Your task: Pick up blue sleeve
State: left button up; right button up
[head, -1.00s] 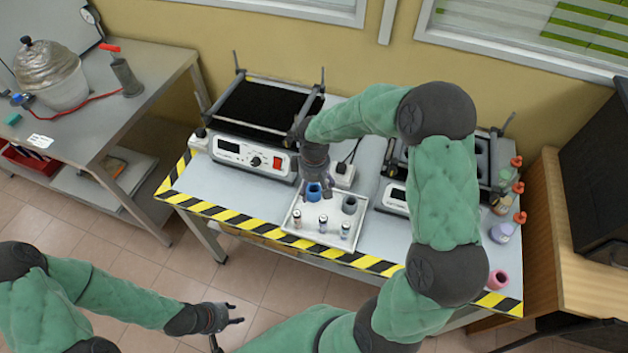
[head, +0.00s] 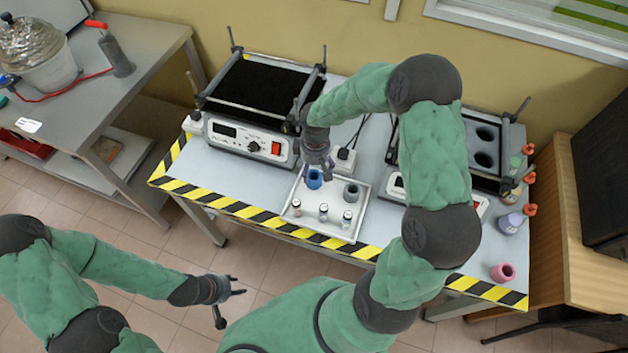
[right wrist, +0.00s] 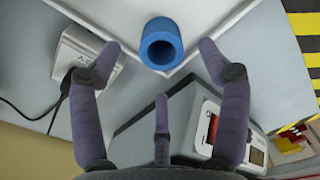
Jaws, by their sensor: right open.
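The blue sleeve (head: 314,181) stands upright in the back left of a white tray (head: 369,207). It also shows in the right wrist view (right wrist: 160,52), its round opening visible, near the tray's corner. My right gripper (head: 322,168) is open and empty just above and behind the sleeve. In the right wrist view its fingers (right wrist: 158,52) are spread, with the sleeve between the two outer fingertips and apparently not touched. My left gripper (head: 231,295) is open and empty in front of the table.
A grey sleeve (head: 351,193) and several small vials (head: 323,212) share the tray. A shaker with a black top (head: 263,85) stands to the left and another device (head: 484,150) to the right. A white adapter (head: 344,161) with cables lies behind the tray. A pink sleeve (head: 502,272) stands at the right front.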

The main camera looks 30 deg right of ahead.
aim_at(315, 175)
notch_tip(315, 175, down, 4)
jog(key=shift+w+f+b, duration=0.15)
jog(key=shift+f+b, duration=0.1)
jog(key=shift+b, duration=0.55)
jog(key=c, duration=0.8)
jog(key=shift+r, duration=0.1)
